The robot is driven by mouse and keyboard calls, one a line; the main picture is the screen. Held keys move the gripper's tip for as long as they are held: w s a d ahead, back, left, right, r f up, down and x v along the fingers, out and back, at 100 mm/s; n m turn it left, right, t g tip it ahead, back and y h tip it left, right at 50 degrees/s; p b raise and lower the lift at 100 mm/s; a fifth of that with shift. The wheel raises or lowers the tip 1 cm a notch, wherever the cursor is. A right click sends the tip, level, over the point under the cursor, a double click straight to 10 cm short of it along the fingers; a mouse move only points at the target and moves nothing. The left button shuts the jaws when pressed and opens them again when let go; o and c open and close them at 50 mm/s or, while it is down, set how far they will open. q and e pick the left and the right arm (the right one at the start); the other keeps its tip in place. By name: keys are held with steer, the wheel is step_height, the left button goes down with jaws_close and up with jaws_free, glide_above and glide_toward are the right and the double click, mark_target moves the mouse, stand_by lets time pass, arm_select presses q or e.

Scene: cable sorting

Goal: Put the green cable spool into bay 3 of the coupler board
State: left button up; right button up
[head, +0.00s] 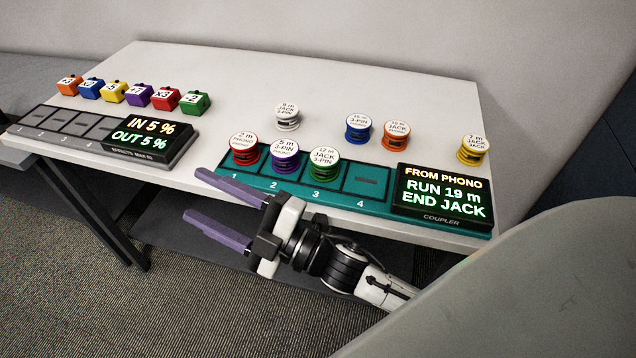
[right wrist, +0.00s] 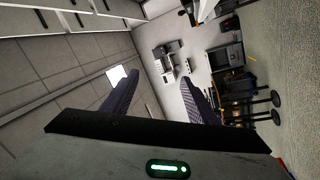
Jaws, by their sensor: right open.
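The green cable spool (head: 323,162) stands upright in bay 3 of the teal coupler board (head: 400,219), its white top reading 12 m, JACK and 3-PIN. A red spool (head: 244,150) stands in bay 1 and a purple spool (head: 285,157) in bay 2. Bay 4 (head: 366,181) is empty. My right gripper (head: 205,197) is open and empty in front of the board's left end, apart from the spools. In the right wrist view its two fingers (right wrist: 155,95) are spread with nothing between them. My left gripper is not in view.
A white spool (head: 287,117), a blue one (head: 358,128), an orange one (head: 396,135) and a yellow one (head: 472,150) stand behind the board. The coupler display (head: 443,197) reads FROM PHONO, RUN 19 m, END JACK. Several coloured blocks (head: 139,94) stand behind the effects board (head: 62,127).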

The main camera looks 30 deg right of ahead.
steer(key=s+d+f+m+g+h, duration=0.1)
steer(key=s+d+f+m+h, duration=0.3)
steer(key=f, duration=0.4)
steer(key=s+d+f+m+g+h, duration=0.1)
steer(key=d+f+m+g+h, duration=0.15)
steer(key=f+m, duration=0.45)
steer(key=s+d+f+m+g+h, duration=0.2)
steer(key=s+f+m+g, duration=0.3)
steer(key=s+f, duration=0.9)
steer(key=shift+d+f+m+h, duration=0.3)
steer(key=shift+d+f+h, duration=0.05)
steer(key=shift+d+f, duration=0.3)
steer(key=shift+c, duration=0.4)
